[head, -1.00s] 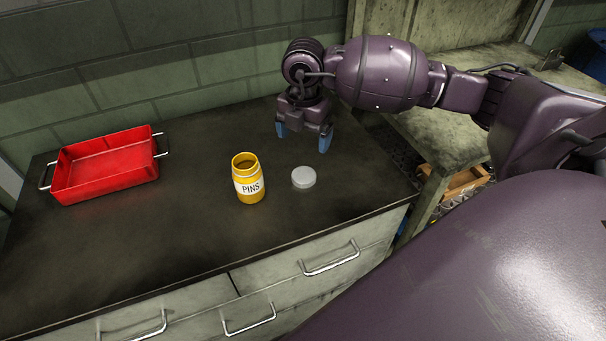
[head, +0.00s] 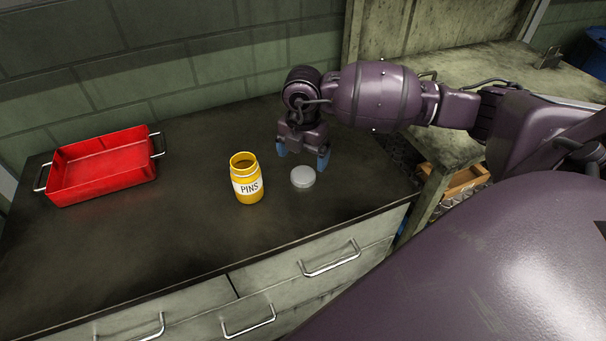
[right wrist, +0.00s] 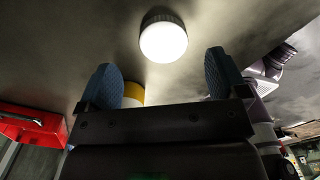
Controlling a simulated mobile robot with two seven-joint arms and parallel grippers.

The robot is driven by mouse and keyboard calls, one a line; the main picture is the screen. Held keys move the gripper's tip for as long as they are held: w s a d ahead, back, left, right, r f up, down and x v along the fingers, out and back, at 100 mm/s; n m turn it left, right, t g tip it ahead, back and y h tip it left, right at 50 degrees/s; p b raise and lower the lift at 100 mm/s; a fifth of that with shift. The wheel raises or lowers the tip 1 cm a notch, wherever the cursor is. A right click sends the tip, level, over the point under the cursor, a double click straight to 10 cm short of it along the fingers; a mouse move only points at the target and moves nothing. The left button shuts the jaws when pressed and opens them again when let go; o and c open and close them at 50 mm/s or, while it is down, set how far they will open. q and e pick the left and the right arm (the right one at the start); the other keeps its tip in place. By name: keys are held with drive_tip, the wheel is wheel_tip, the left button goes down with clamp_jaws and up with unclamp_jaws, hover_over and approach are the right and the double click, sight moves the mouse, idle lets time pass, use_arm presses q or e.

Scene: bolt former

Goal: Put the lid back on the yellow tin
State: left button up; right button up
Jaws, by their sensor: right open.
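The yellow tin (head: 247,180), labelled PINS, stands upright and open-topped on the dark worktop. Its grey-white lid (head: 303,177) lies flat on the worktop just to the right of the tin, apart from it. My right gripper (head: 303,160) has blue fingers, is open and empty, and is just behind and above the lid in the head view. In the right wrist view the lid (right wrist: 163,40) shows bright beyond the spread fingertips (right wrist: 165,72). Part of the yellow tin (right wrist: 133,94) shows there behind the left finger. My left gripper is not in view.
A red tray (head: 102,172) with metal handles sits at the left of the worktop. The worktop (head: 150,240) is clear in front of the tray and tin. Drawers with handles (head: 330,262) are below its front edge. A brick wall stands behind.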

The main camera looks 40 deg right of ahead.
sight(304, 172)
wheel_tip(304, 172, down, 5)
drive_tip(key=shift+s+d+f+b, duration=0.1)
drive_tip(key=shift+b, duration=0.3)
drive_tip(key=c, duration=1)
